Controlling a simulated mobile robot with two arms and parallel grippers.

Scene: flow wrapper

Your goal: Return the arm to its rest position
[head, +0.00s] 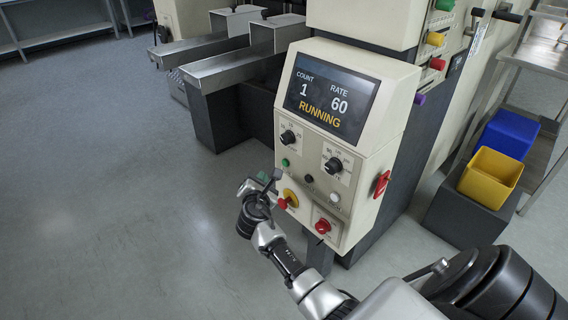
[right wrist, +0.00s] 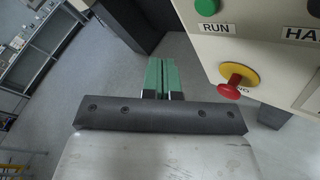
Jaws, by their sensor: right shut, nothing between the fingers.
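My right gripper (head: 263,176) is in front of the lower left of the control panel (head: 345,70) in the head view. Its green fingers (right wrist: 162,68) are together and empty in the right wrist view. They appear clear of the panel, left of a red knob on a yellow base (right wrist: 236,82) and a green RUN button (right wrist: 206,7). The panel screen (head: 325,92) reads COUNT 1, RATE 60, RUNNING. My left gripper is not in view.
Two dials (head: 333,164) and a red button on a white plate (head: 323,226) are on the panel. Metal chutes (head: 235,65) stand behind it to the left. Blue (head: 510,133) and yellow (head: 490,173) bins are at the right. Open floor (head: 110,190) lies left.

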